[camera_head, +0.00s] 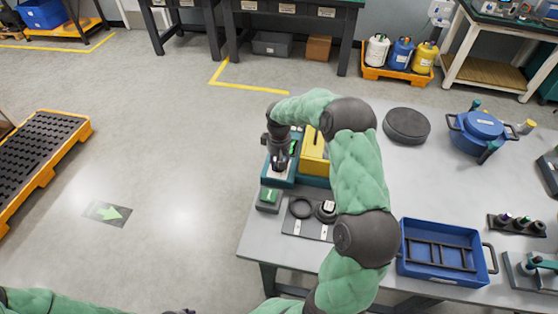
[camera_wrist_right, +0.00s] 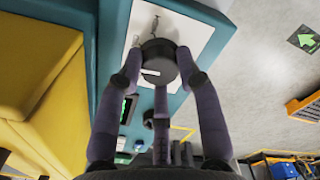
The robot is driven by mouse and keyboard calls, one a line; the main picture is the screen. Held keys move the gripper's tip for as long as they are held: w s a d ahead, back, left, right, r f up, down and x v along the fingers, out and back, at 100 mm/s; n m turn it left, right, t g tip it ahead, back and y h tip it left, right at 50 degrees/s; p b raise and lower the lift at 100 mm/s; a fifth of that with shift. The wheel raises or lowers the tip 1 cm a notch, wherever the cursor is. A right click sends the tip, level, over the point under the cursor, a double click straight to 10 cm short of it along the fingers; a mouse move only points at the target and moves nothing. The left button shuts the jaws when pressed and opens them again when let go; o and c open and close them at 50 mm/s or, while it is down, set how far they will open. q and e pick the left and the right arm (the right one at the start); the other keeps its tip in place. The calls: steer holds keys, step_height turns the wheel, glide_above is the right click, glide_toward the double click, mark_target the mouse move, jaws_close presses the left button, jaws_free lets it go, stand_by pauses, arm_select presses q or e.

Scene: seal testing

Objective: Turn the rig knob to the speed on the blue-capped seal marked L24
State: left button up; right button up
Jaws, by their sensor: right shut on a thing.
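The test rig (camera_head: 315,182) is a teal body with a yellow block, at the left end of the grey table. Its dark round knob (camera_wrist_right: 160,58) sits on a white panel in the right wrist view. My right gripper (camera_wrist_right: 158,75) has its fingers around the knob and is shut on it. In the head view my right gripper (camera_head: 279,158) is over the rig's panel and hides the knob. A small green display (camera_wrist_right: 126,110) is beside the panel, too small to read. I cannot make out a blue-capped seal or an L24 marking. Only part of my left arm shows.
A dark plate with a black ring (camera_head: 301,207) and a dark round part (camera_head: 326,211) lies before the rig. A blue tray (camera_head: 440,231), a rack of capped parts (camera_head: 515,224), a dark disc (camera_head: 407,125) and a blue pot (camera_head: 482,126) stand right of my right arm.

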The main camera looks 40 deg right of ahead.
steer(key=m, duration=0.4)
steer(key=shift+m+p, duration=0.3)
steer(key=shift+m, duration=0.1)
stand_by(0.5)
steer(key=o, duration=1.2)
steer(key=shift+c, duration=0.2)
step_height(320, 180, up, 12)
steer(key=shift+f, duration=0.1)
